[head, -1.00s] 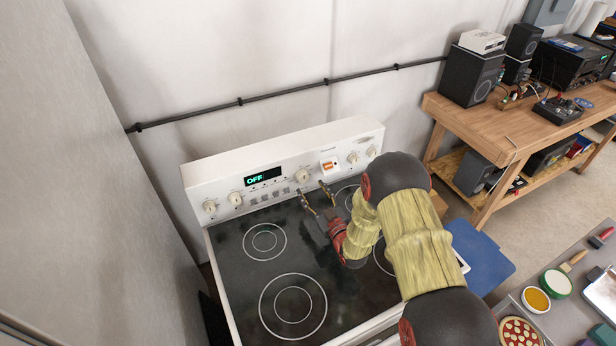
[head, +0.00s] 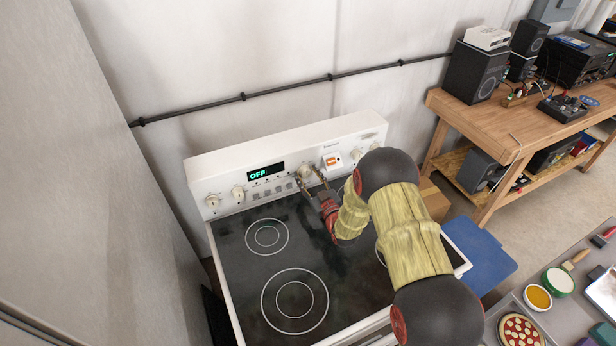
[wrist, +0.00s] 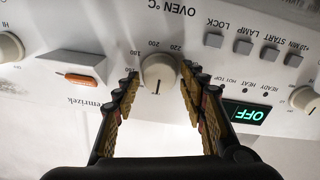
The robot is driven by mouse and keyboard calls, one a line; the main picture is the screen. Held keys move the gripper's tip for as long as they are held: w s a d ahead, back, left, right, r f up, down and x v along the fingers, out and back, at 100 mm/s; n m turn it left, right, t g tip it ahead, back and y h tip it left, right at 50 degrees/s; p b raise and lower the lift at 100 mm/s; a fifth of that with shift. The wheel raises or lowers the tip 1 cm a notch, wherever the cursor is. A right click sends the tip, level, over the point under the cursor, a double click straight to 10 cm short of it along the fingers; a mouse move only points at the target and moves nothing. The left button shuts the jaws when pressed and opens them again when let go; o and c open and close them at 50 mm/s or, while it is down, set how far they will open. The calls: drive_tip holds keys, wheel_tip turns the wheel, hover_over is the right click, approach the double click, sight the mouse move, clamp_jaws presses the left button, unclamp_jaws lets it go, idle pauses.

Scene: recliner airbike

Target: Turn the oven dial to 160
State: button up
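The oven dial (head: 306,171) is a round cream knob on the stove's back panel, right of the display. In the wrist view, which is upside down, the oven dial (wrist: 160,72) sits under the "OVEN °C" label with numbers such as 180, 200 and 220 around it. Its dark mark points down in that picture, away from these numbers. My gripper (head: 308,177) is at the dial. In the wrist view the fingers of my gripper (wrist: 160,76) are open on either side of the dial, with narrow gaps. The display (head: 266,172) reads OFF.
Other knobs (head: 238,191) and an orange switch (head: 333,160) share the panel. Push buttons (wrist: 242,46) lie beside the dial. The black cooktop (head: 250,270) below is bare. A wall stands close on the left, and a wooden workbench (head: 480,120) is at the right.

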drive_tip(key=c, duration=0.8)
drive_tip(key=shift+m+b, duration=0.35)
drive_tip(key=shift+m, duration=0.05)
drive_tip(key=m+b, duration=0.3)
drive_tip(key=shift+d+f+m, duration=0.1)
drive_tip(key=shift+m, duration=0.3)
drive_tip(key=m+b, duration=0.2)
drive_tip(key=m, duration=0.1)
drive_tip(key=shift+w+m, duration=0.1)
drive_tip(key=shift+m, duration=0.2)
drive_tip(key=m+b, duration=0.2)
drive_tip(key=m, duration=0.1)
drive_tip(key=shift+d+m, duration=0.1)
drive_tip(key=shift+m, duration=0.2)
drive_tip(key=shift+m+b, duration=0.55)
drive_tip(key=shift+m, duration=1.45)
drive_tip(key=shift+d, duration=0.1)
